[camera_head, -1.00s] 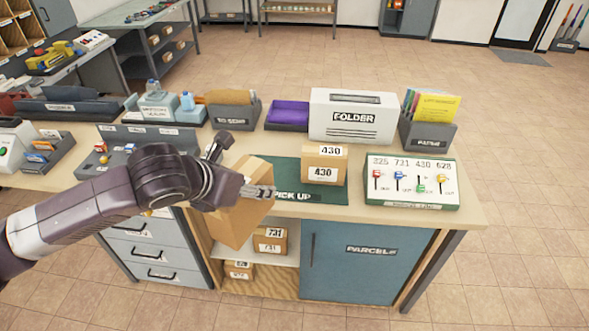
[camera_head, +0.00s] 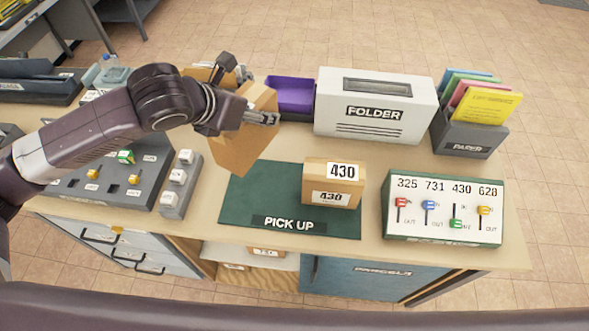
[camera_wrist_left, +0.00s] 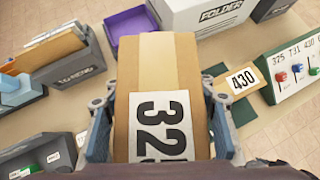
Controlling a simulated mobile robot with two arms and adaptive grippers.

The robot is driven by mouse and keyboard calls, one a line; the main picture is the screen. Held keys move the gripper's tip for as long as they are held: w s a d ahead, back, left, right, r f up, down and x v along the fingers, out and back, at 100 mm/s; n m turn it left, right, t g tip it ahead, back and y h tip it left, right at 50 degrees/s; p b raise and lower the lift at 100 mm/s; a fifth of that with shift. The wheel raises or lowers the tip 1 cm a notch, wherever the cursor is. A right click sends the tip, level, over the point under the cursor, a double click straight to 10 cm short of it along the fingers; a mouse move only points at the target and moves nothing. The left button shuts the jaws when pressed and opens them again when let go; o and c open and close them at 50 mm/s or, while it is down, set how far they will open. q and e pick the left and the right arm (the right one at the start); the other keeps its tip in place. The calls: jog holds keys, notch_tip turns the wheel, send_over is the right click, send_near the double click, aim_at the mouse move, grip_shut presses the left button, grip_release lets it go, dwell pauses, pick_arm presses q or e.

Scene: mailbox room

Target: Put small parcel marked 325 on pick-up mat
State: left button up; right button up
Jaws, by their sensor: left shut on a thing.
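My left gripper (camera_head: 258,113) is shut on a cardboard parcel (camera_head: 243,138), held above the counter and tilted, over the back left part of the green pick-up mat (camera_head: 243,203). In the left wrist view the parcel (camera_wrist_left: 137,75) sits between both fingers (camera_wrist_left: 160,115), and its white label reads 325, partly cut off at the bottom. A parcel marked 430 (camera_head: 333,184) stands on the right half of the mat. The mat's left and front parts are bare. My right gripper is not in view.
Behind are a purple tray (camera_head: 291,92), a white folder box (camera_head: 375,105) and a paper holder (camera_head: 470,135). A switch block (camera_head: 180,182) lies left. More parcels (camera_head: 265,250) sit on the shelf below.

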pick_arm(q)
jog(key=shift+w, duration=0.3)
jog(key=f+p, duration=0.1)
jog(key=f, duration=0.5)
jog(key=f+p, duration=0.1)
jog(key=f, duration=0.5)
jog(key=f+p, duration=0.1)
jog(key=f, duration=0.6)
jog(key=shift+s, duration=0.3)
jog(key=shift+f, duration=0.2)
jog(key=shift+f, duration=0.15)
jog(key=o, duration=1.5)
jog(key=shift+c, duration=0.2)
jog(key=b+v, duration=0.2)
jog(key=v, duration=1)
